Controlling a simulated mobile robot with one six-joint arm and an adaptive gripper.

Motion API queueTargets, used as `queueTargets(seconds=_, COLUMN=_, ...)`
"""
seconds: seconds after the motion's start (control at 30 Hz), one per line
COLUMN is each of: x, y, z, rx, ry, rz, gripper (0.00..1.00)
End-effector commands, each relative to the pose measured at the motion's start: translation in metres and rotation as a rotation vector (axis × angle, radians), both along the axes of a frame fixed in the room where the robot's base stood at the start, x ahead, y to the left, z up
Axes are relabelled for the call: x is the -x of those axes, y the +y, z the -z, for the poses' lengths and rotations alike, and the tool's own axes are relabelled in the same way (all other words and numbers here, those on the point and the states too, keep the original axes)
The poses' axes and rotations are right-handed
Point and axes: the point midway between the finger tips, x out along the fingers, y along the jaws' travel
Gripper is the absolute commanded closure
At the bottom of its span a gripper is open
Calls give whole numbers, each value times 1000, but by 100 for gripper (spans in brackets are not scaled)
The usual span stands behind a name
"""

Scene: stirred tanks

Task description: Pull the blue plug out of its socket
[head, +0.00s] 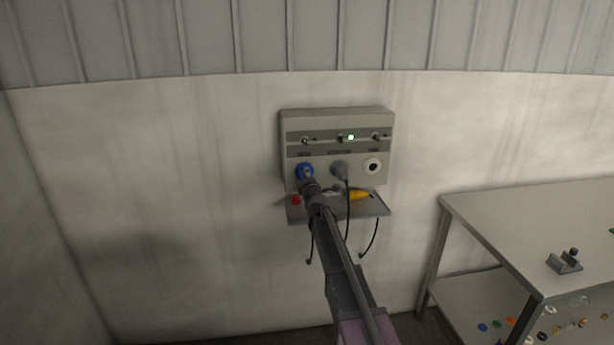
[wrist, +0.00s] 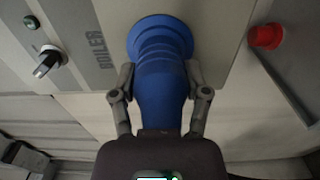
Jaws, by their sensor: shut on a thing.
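The blue plug (head: 304,169) sits at the left socket of the grey wall panel (head: 386,149). In the wrist view the blue plug (wrist: 160,60) has its wide collar against the panel face, and no gap shows there. Its socket is hidden behind the collar. My gripper (head: 308,178) is shut on the plug body, with one finger on each side in the wrist view (wrist: 159,82). The word BOILER is printed on the panel beside the plug.
A grey plug (head: 339,170) with a dark cable is in the middle position, and a white-ringed socket (head: 373,167) is at right. Switches and a lit green lamp (head: 351,137) are above. A shelf (head: 376,206) below holds red and yellow items (head: 359,195). A table (head: 540,220) stands right.

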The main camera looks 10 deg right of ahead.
Motion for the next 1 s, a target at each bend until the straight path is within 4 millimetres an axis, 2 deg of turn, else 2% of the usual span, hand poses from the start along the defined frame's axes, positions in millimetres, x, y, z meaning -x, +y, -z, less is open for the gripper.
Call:
queueTargets(seconds=0.03, x=-15, y=-1, z=-2, rx=0, ry=-7, rz=5, gripper=100)
queueTargets(seconds=0.17, x=-15, y=-1, z=-2, rx=0, ry=-8, rz=6, gripper=100)
queueTargets(seconds=0.9, x=12, y=-1, z=0, rx=0, ry=-1, rz=1, gripper=100)
queueTargets(seconds=1.0, x=17, y=-1, z=1, rx=0, ry=1, rz=0, gripper=97)
